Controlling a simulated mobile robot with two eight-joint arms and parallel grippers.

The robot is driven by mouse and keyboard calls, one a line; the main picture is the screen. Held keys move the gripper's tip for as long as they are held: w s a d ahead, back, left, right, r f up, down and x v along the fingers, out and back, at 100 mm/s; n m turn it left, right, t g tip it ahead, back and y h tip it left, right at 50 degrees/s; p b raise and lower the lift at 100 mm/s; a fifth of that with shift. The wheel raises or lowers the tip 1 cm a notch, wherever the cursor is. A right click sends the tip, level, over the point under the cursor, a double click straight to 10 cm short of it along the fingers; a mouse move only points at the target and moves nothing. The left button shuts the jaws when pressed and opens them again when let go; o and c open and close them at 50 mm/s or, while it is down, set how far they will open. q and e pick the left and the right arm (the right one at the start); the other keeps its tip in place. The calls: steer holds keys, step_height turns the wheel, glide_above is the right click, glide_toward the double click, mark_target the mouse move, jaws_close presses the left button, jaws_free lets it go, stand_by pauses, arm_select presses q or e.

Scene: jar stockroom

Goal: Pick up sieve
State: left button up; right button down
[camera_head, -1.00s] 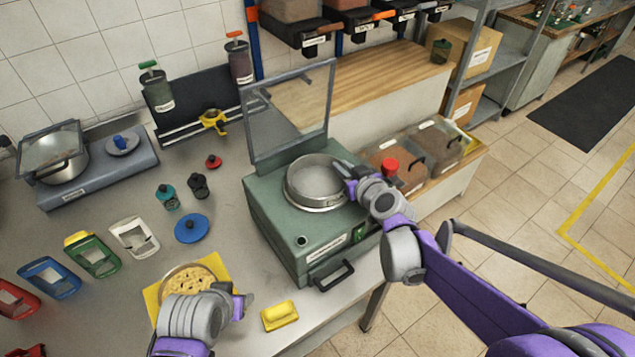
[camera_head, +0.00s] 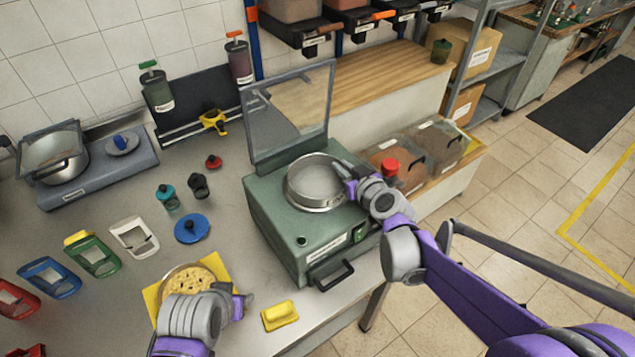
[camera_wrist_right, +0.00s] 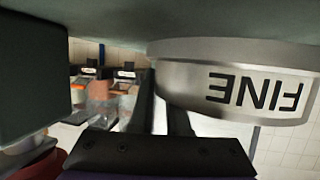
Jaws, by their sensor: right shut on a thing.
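The sieve (camera_head: 316,184) is a round metal pan with a silver rim, sitting on top of the green machine (camera_head: 290,225) with its raised clear lid. In the right wrist view the sieve's side (camera_wrist_right: 235,88) shows the word FINE, upside down. My right gripper (camera_head: 347,180) is at the sieve's right edge, shut on its rim; its fingers (camera_wrist_right: 160,105) reach the sieve wall in the wrist view. My left gripper (camera_head: 243,306) is low over the bench beside a yellow mat with a round dish; its fingers are too small and turned to judge.
A yellow block (camera_head: 279,315) lies in front of the machine. A red-capped clear bin (camera_head: 390,168) stands close behind my right wrist. The raised lid (camera_head: 290,115) stands behind the sieve.

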stand_by(0.3)
step_height(320, 180, up, 4)
steer(key=shift+f, duration=0.25)
arm_select(q)
steer(key=shift+w+r+p, duration=0.25)
steer(key=shift+r+p, duration=0.15)
steer(key=shift+r, duration=0.15)
steer(key=shift+w+r+p, duration=0.2)
steer(key=shift+r+p, duration=0.2)
steer(key=shift+r, duration=0.15)
arm_select(e)
steer(key=s+d, duration=0.3)
steer(key=s, duration=0.5)
steer(key=s+d, duration=0.4)
steer(key=s, duration=0.4)
steer(key=shift+s+d, duration=0.2)
steer(key=shift+d, duration=0.1)
